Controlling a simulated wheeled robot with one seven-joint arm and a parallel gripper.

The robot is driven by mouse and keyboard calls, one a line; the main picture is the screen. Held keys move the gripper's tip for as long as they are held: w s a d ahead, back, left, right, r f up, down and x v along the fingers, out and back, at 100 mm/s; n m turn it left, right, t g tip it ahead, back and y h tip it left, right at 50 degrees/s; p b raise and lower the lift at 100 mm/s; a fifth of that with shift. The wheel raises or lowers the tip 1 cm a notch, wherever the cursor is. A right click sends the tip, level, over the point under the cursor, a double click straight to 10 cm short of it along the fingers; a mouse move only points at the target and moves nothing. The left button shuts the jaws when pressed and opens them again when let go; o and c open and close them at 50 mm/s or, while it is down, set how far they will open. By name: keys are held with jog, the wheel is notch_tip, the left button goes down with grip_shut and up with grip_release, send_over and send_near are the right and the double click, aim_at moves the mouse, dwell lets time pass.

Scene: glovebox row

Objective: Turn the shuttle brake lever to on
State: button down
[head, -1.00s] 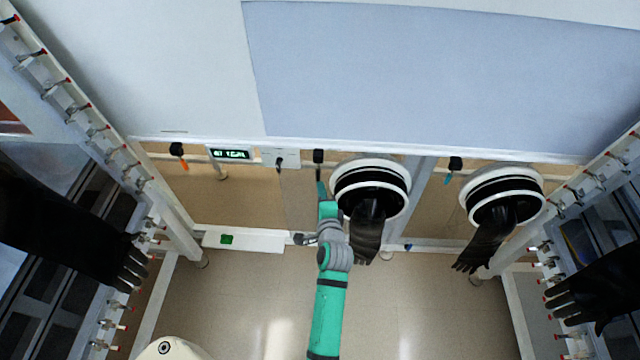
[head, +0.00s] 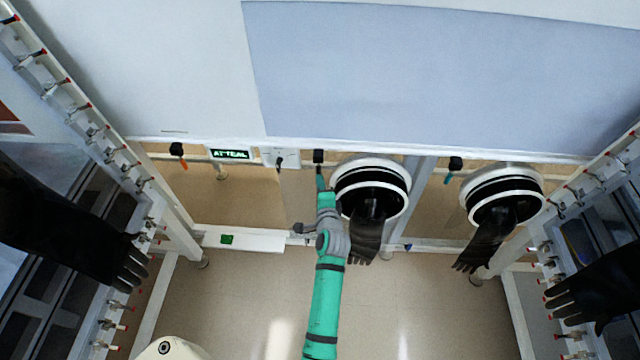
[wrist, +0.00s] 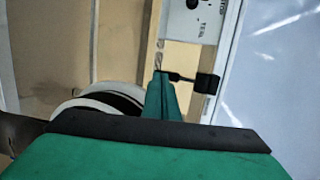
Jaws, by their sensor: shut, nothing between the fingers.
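A lever with a black block mount (head: 318,156) hangs from the front rail, left of the nearer glove port. Its thin handle points down in the head view; no label on it can be read. In the wrist view its black block (wrist: 207,83) is at right, with a dark stem reaching left to the fingertips. My gripper (head: 320,181) is shut and empty, its teal tip at the handle's lower end. It also shows in the wrist view (wrist: 161,88). I cannot tell whether it touches the handle, whose end is partly hidden.
A glove port (head: 372,187) with a hanging black glove (head: 367,232) is close on the right of my arm. A switch box (head: 281,159) and a lit display (head: 231,154) are left. An orange-handled lever (head: 183,164) and a teal-handled lever (head: 447,177) hang farther out.

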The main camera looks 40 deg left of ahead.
jog(key=shift+w+a+f, duration=0.2)
jog(key=shift+w, duration=0.05)
dwell(0.3)
